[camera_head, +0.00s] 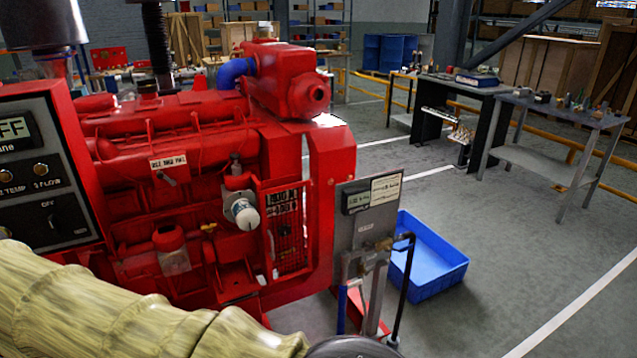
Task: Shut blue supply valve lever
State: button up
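A grey panel (362,222) with small labels stands upright in front of the red engine. Pipes and brass-coloured fittings (377,248) sit at its lower part. A narrow blue upright piece (342,309) shows low on the left of these pipes; I cannot tell whether it is the blue supply valve lever or part of a pipe. A black bent pipe (407,275) runs down on the right. A pale yellow, ribbed sleeve, which seems to cover my arm, crosses the lower left. My gripper's fingers are not in view.
The red engine (190,150) fills the left and centre, with a control panel (40,170) at the left edge. A blue tray (432,262) lies on the floor just right of the pipes. Workbenches (560,112) stand farther back. Floor at right is clear.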

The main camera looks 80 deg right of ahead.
aim_at(409, 247)
jog(key=z, duration=3.1)
jog(key=k, duration=0.5)
jog(key=z, duration=1.15)
jog(key=i, duration=0.65)
jog(key=u, duration=1.35)
